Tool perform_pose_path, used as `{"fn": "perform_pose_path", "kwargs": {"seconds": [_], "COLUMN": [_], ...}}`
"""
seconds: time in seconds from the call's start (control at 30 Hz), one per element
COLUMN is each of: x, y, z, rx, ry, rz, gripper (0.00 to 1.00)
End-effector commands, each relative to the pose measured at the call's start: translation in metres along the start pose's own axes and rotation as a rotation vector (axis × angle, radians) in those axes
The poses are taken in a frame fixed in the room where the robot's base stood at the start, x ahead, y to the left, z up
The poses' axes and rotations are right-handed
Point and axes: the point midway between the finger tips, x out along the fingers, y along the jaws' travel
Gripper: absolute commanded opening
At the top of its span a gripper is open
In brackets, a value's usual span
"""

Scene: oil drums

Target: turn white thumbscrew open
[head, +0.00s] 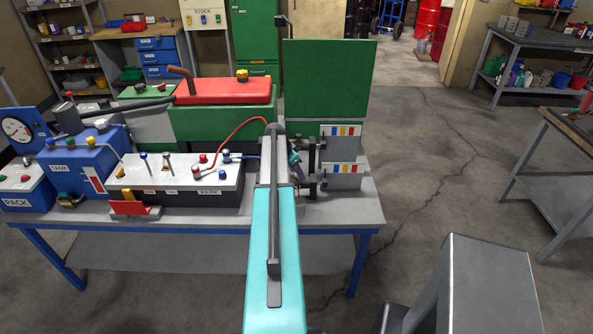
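I cannot single out the white thumbscrew with certainty. A small pale knob (101,124) on top of the blue tank (82,170) at the left could be it, but it is too small to tell. My arm reaches up the middle of the head view over the workbench (330,214). Its dark end parts, apparently my gripper (312,168), are beside the grey boxes with coloured stripes (341,177), well to the right of the blue tank. Arm links partly hide the gripper, so its opening is unclear.
The white-topped bank box (175,176) with several coloured knobs stands left of my arm. Behind it are a red tank (224,91) and a tall green panel (330,80). Red and blue leads run near my arm. The floor at right is largely open.

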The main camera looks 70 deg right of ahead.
Motion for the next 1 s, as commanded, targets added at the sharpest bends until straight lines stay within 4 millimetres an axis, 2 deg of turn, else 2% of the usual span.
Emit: {"fn": "perform_pose_path", "kwargs": {"seconds": [0.27,0.5,1.0], "x": [0.0005,0.0003,0.0021], "y": [0.0000,-0.0001,0.0014], "z": [0.0000,0.0000,0.0011], "rx": [0.000,0.000,-0.069], "ry": [0.000,0.000,0.001], "rz": [0.000,0.000,-0.031], "gripper": [0.43,0.03,0.03]}}
